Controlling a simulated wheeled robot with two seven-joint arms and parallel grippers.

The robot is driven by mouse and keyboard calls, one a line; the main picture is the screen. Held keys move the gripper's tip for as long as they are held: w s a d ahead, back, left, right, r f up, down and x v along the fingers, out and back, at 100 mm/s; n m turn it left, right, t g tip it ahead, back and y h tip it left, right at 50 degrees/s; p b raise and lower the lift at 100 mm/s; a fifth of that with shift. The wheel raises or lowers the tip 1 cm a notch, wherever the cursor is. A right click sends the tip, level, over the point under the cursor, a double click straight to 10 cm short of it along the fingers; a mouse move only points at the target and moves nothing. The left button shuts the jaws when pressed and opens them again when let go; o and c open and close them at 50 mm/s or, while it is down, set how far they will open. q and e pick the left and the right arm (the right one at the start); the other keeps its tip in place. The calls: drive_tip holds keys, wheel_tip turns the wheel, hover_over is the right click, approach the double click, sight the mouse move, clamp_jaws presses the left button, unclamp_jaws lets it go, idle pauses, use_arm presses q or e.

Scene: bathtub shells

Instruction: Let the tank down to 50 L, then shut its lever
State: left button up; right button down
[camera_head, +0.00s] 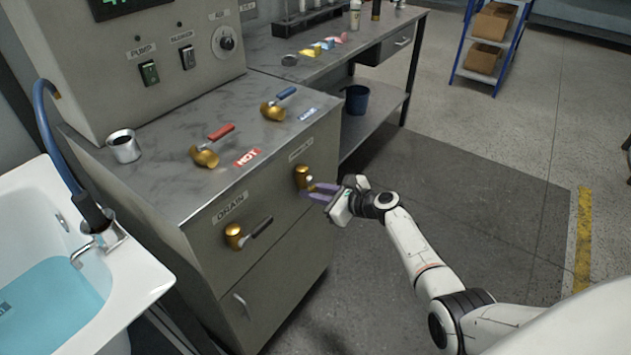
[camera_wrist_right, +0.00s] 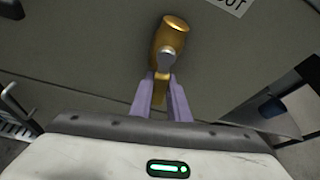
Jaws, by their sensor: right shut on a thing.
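My right gripper (camera_head: 322,192) is at the cabinet front, its purple fingers shut on the lever of a brass valve (camera_head: 303,176). In the right wrist view the fingers (camera_wrist_right: 166,92) close around that lever, just below the brass valve body (camera_wrist_right: 172,35). A label above it is partly legible, ending in "UT". Another brass valve with a dark lever (camera_head: 260,227), under the label "DRAIN", sits to the left, untouched. A green-digit display (camera_head: 118,5) is cut by the top edge, so its reading cannot be told. My left gripper is out of view.
A white tub (camera_head: 140,270) with blue water stands at left. Red (camera_head: 220,132) and blue (camera_head: 286,92) levers and a metal cup (camera_head: 124,147) are on the counter. A blue bin (camera_head: 356,99) is on the bench's lower shelf. Floor at right is clear.

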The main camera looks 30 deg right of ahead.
drive_tip(key=shift+s+a+m+y+p, duration=0.15)
drive_tip(key=shift+a+m+y+p, duration=0.15)
drive_tip(key=shift+m+y, duration=0.1)
drive_tip(key=shift+s+a+m+g, duration=0.1)
drive_tip(key=shift+a+m+g, duration=0.05)
drive_tip(key=shift+m+g, duration=0.2)
drive_tip(key=shift+a+f+p, duration=0.1)
drive_tip(key=shift+p, duration=0.2)
drive_tip(key=c, duration=1.7)
unclamp_jaws()
drive_tip(key=shift+y, duration=0.3)
drive_tip(key=shift+s, duration=0.1)
drive_tip(key=shift+s+d+r, duration=0.2)
drive_tip(key=shift+r, duration=0.05)
drive_tip(key=shift+p+v, duration=1.75)
drive_tip(key=shift+v, duration=3.05)
